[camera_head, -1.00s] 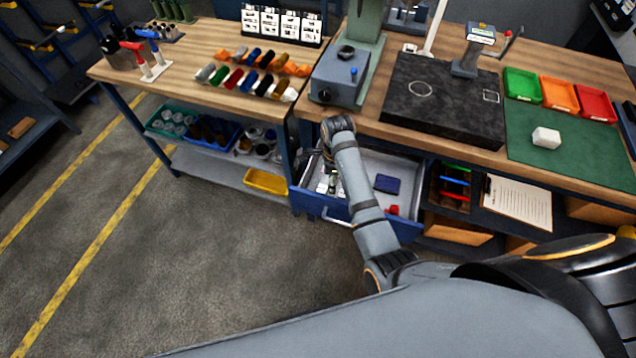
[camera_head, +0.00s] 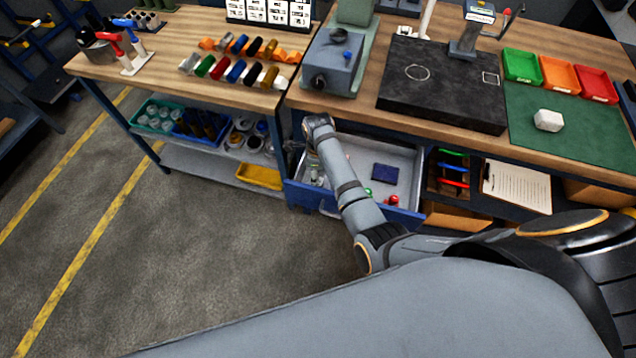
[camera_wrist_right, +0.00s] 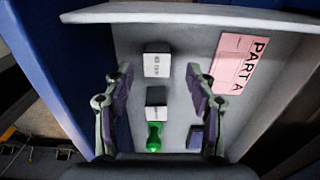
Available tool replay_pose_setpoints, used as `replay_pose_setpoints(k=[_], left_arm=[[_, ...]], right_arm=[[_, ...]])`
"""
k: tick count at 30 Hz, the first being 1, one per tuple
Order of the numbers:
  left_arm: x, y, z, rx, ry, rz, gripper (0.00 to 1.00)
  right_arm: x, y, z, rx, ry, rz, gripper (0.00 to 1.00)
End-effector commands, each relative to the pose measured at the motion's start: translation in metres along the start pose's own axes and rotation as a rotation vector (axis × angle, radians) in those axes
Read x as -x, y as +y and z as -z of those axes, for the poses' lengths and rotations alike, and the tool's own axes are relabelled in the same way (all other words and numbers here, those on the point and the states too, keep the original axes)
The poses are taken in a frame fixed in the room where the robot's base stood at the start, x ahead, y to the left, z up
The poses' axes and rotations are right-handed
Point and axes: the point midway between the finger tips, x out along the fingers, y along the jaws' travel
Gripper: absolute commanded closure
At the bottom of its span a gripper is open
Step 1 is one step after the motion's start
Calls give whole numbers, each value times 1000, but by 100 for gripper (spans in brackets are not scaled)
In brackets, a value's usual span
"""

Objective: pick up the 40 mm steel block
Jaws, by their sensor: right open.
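In the right wrist view my right gripper (camera_wrist_right: 159,72) is open over an open drawer, its two fingers apart and nothing between them held. Two grey blocks with printed labels lie on the drawer floor: a far block (camera_wrist_right: 157,65) near the fingertips, and a near block (camera_wrist_right: 156,98) with a dark side. The lettering is too small to tell which is the 40 mm one. In the head view my right arm reaches into the drawer (camera_head: 405,214) and its wrist hides the gripper. My left gripper is not in view.
A green-handled item (camera_wrist_right: 154,138) touches or nearly touches the near block. A small blue-grey item (camera_wrist_right: 195,137) lies by the right finger. A pink PART A card (camera_wrist_right: 242,62) lies at right. The drawer's walls and the bench above (camera_head: 340,103) bound the space.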

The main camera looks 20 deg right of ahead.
Motion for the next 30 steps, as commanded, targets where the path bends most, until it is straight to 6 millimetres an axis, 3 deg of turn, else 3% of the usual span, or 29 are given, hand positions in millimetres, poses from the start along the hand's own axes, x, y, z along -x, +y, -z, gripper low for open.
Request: replay_pose_setpoints(k=[6,15,27,30], left_arm=[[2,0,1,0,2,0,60],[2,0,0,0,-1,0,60],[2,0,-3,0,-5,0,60],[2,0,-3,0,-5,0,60]], right_arm=[[-36,4,1,0,2,-3,43],[-41,4,0,0,0,-1,45],[-41,4,0,0,0,-1,99],[-41,4,0,0,0,-1,100]])
